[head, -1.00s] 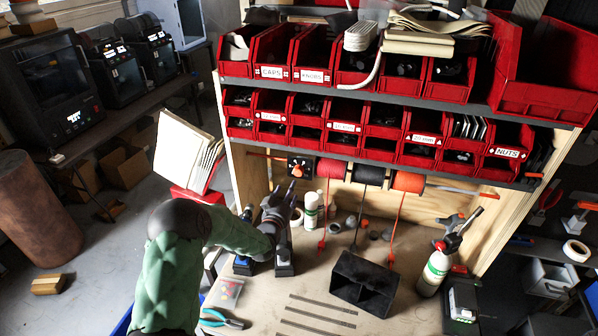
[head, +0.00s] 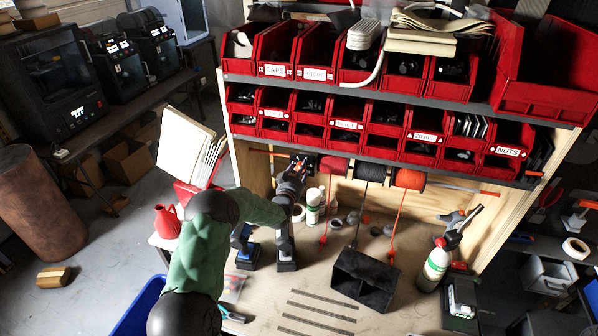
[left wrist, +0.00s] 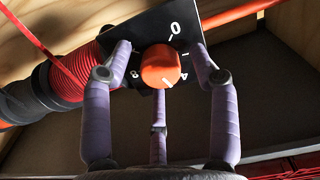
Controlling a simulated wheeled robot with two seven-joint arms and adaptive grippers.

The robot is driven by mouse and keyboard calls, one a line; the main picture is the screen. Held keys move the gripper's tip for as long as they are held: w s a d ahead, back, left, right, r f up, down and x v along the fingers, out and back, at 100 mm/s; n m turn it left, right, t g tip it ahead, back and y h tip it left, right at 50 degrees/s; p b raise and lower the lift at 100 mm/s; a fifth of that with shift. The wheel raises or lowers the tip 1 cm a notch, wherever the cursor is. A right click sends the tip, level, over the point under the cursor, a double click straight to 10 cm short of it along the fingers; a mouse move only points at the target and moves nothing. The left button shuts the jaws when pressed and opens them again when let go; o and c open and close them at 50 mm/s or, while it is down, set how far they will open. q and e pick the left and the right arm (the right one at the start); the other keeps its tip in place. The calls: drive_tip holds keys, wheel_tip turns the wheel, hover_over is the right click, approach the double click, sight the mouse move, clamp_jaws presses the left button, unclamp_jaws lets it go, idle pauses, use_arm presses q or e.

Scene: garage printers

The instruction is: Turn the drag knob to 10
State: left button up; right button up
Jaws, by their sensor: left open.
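The drag knob (left wrist: 160,66) is a round orange-red knob on a black plate (left wrist: 150,28) with white numbers; 0, 4 and 8 are readable in the left wrist view. A small white mark on the knob points down-right, toward the 4. My left gripper (left wrist: 160,62) is open, with one purple finger on each side of the knob and a third below it. Whether any finger touches the knob I cannot tell. In the head view my left gripper (head: 296,168) is up at the dark plate under the shelf and hides most of the knob. My right gripper is not in view.
Spools of red (head: 333,166), black (head: 370,171) and orange-red line (head: 408,180) hang right of the plate. Red bins (head: 345,140) overhang above. The workbench (head: 255,305) below holds bottles, a black holder (head: 364,280) and metal strips.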

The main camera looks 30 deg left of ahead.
use_arm(q)
drive_tip(key=shift+c, duration=0.3)
drive_tip(key=c, duration=1.1)
drive_tip(key=m+b, duration=2.1)
drive_tip(key=m, duration=0.8)
drive_tip(key=shift+m, duration=0.4)
drive_tip(key=o, duration=1.2)
drive_tip(key=shift+c, duration=0.2)
